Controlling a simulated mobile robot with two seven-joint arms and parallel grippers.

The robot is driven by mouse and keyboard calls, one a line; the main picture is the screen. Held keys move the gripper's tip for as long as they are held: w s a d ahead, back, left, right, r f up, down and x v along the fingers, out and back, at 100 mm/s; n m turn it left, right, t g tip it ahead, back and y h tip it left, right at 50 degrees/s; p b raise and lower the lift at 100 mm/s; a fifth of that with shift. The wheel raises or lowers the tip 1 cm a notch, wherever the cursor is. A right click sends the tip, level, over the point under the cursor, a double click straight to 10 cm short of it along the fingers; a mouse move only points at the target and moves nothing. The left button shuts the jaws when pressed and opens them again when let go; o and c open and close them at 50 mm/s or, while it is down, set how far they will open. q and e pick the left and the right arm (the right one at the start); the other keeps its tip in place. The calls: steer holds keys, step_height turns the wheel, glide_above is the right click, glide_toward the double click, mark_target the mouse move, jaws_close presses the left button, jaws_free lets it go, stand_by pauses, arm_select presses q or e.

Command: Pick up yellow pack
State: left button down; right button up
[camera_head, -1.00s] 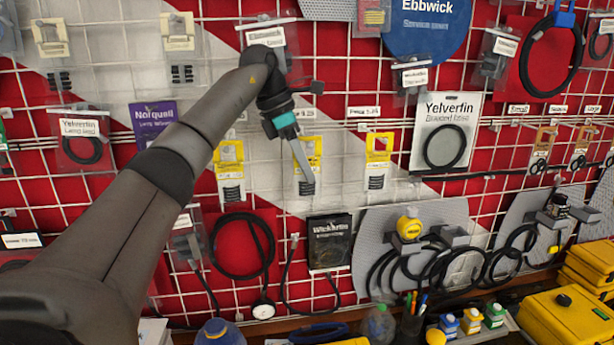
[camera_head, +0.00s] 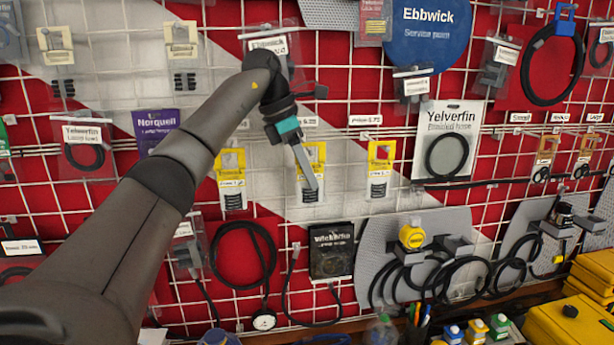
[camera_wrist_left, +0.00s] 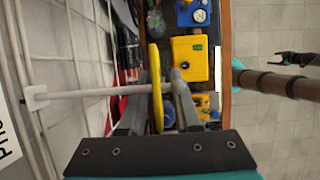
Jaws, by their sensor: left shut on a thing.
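Three yellow-topped packs with white lower parts hang in a row on the grid wall in the head view: a left one (camera_head: 232,180), a middle one (camera_head: 318,155) and a right one (camera_head: 380,170). My left gripper (camera_head: 312,185) is at the middle pack, its fingers covering part of it. In the left wrist view the yellow pack (camera_wrist_left: 156,75) shows edge-on between the two fingers of this gripper (camera_wrist_left: 157,105), which is shut on it. A pale hook rod (camera_wrist_left: 90,94) runs to the pack, which appears still on it.
Below hang a black box (camera_head: 331,250) and a coiled black hose (camera_head: 243,250). Yellow cases (camera_head: 570,318) stand at lower right. Other hanging packs surround my left arm.

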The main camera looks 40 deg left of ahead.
arm_select(q)
steer(key=s+d+b, duration=0.6)
steer(key=s+d, duration=0.5)
steer(key=d, duration=0.2)
steer(key=shift+d, duration=0.15)
steer(key=shift+w, duration=0.1)
stand_by(0.7)
